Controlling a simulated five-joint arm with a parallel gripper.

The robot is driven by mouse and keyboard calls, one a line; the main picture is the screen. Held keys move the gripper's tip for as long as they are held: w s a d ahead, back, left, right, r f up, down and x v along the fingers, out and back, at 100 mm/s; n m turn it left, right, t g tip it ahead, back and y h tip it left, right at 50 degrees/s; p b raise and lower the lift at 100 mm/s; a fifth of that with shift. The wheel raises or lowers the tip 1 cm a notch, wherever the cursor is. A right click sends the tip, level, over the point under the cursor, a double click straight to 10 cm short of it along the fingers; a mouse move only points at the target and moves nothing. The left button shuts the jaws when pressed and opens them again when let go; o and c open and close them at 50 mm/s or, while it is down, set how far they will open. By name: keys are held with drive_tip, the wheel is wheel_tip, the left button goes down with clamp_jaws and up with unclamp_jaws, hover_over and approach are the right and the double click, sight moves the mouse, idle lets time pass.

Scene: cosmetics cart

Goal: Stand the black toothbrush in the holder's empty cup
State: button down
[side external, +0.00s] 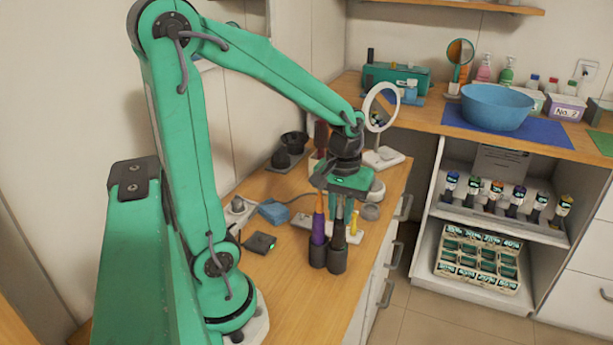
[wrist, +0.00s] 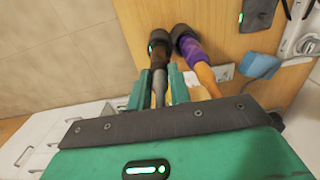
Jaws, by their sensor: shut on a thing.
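The holder has two dark cups side by side on the wooden counter. The left cup (side external: 318,255) holds a purple toothbrush (side external: 319,228) with an orange upper part, which also shows in the wrist view (wrist: 196,57). The black toothbrush (side external: 338,235) stands about upright over the right cup (side external: 337,262), its lower end at or inside the mouth; the depth is hidden. My gripper (side external: 341,211) is shut on its grey upper part. In the wrist view the green fingers (wrist: 162,88) flank the black toothbrush (wrist: 159,77), which runs to the other cup (wrist: 158,38).
A blue box (side external: 274,212) and a dark flat device (side external: 260,242) lie left of the holder. A small yellow item (side external: 354,223) stands close behind it. A round white mirror (side external: 381,107) stands farther back. The counter's front edge is close on the right.

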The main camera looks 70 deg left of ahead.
drive_tip(key=c, duration=1.2)
unclamp_jaws()
drive_tip(key=shift+r, duration=3.9)
drive_tip(key=s+d+r+m+t, duration=0.2)
drive_tip(key=s+d+m+t, duration=0.3)
drive_tip(key=d+m, duration=0.2)
drive_tip(key=shift+r+m+t, duration=0.25)
drive_tip(key=shift+m+t, duration=0.05)
drive_tip(key=shift+m, duration=0.7)
